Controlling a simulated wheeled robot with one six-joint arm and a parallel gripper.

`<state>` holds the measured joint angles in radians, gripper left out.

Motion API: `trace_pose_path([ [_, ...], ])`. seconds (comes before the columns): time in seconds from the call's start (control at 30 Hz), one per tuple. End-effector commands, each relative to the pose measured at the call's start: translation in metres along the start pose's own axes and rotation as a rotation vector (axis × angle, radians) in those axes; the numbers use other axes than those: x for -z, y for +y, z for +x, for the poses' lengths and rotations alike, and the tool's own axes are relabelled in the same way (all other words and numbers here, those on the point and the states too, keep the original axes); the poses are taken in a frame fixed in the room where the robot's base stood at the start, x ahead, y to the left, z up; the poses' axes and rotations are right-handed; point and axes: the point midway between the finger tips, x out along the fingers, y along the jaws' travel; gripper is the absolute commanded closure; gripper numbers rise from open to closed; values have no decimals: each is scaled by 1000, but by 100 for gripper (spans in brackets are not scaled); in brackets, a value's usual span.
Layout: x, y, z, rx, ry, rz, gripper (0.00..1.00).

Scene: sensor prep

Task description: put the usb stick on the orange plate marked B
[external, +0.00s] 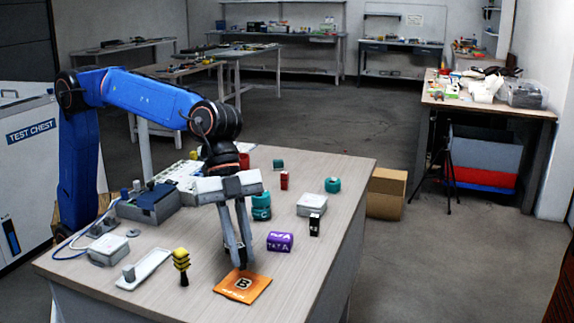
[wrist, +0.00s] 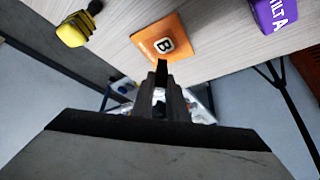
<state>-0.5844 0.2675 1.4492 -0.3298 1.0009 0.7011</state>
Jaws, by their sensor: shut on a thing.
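The orange plate marked B (external: 258,287) lies flat near the front edge of the table. It also shows in the wrist view (wrist: 184,43), beyond the fingertips. My gripper (external: 241,264) points down at the back edge of the plate, its fingers close together. In the wrist view, my gripper (wrist: 161,84) is shut on a narrow dark thing, which I take to be the usb stick (wrist: 161,68). Most of the stick is hidden by the fingers. I cannot tell whether its tip touches the plate.
A purple block (external: 280,241) stands right of the fingers, and a yellow-and-black item (external: 181,262) stands left of the plate. A white tray (external: 155,262) lies farther left. Teal rolls (external: 261,206) stand behind. The table right of the plate is clear.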

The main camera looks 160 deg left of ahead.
Motion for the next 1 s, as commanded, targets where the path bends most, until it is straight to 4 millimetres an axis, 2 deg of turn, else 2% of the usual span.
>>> trace_pose_path([
  [0.33, -18, 0, 31, -1, -1, -1, 100],
  [0.73, -21, 0, 35, -1, -1, -1, 100],
  [0.77, -21, 0, 35, -1, -1, -1, 82],
  [0.8, -21, 0, 35, -1, -1, -1, 72],
  [0.83, -20, 0, 35, -1, -1, -1, 68],
  [1.0, -20, 0, 35, -1, 0, -1, 68],
])
